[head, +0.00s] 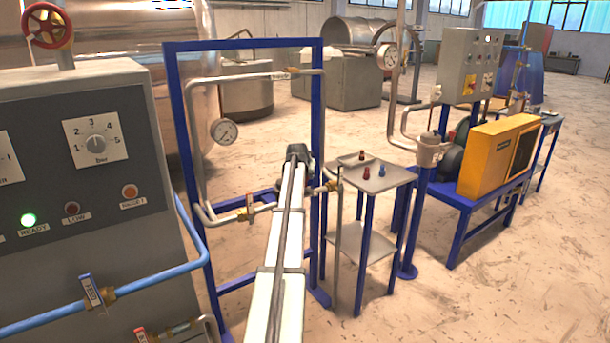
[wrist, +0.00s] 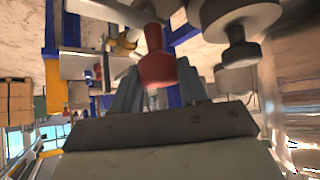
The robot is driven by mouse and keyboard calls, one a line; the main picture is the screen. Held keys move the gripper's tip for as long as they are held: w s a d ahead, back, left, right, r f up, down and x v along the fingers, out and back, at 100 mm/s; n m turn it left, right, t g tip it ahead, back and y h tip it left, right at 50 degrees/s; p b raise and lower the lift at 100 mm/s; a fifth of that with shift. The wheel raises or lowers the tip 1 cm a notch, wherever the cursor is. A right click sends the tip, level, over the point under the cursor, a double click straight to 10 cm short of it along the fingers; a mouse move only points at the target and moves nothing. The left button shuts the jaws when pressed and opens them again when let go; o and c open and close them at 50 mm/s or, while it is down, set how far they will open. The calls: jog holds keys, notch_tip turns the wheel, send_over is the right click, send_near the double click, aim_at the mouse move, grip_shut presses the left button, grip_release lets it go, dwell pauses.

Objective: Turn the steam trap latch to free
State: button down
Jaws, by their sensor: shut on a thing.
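In the wrist view a red knob-like handle (wrist: 156,69) sits between the two grey-blue fingers of my gripper (wrist: 158,82), and the gripper is shut on it. I take this handle to be the latch, but no label shows. Dark grey round metal parts (wrist: 238,22) lie close to its upper right and may belong to the steam trap. In the head view my arm reaches away towards the blue pipe frame (head: 317,95) and hides the red handle and my fingertips. Whether the latch stands at free cannot be read.
A small table (head: 372,179) with red and blue pieces stands to the right. A grey control panel (head: 95,205) fills the left. Open floor lies at the lower right.

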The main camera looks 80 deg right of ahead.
jog(key=c, duration=0.6)
grip_release()
jog(key=v, duration=1.3)
jog(key=shift+a+r, duration=0.25)
jog(key=shift+r, duration=0.05)
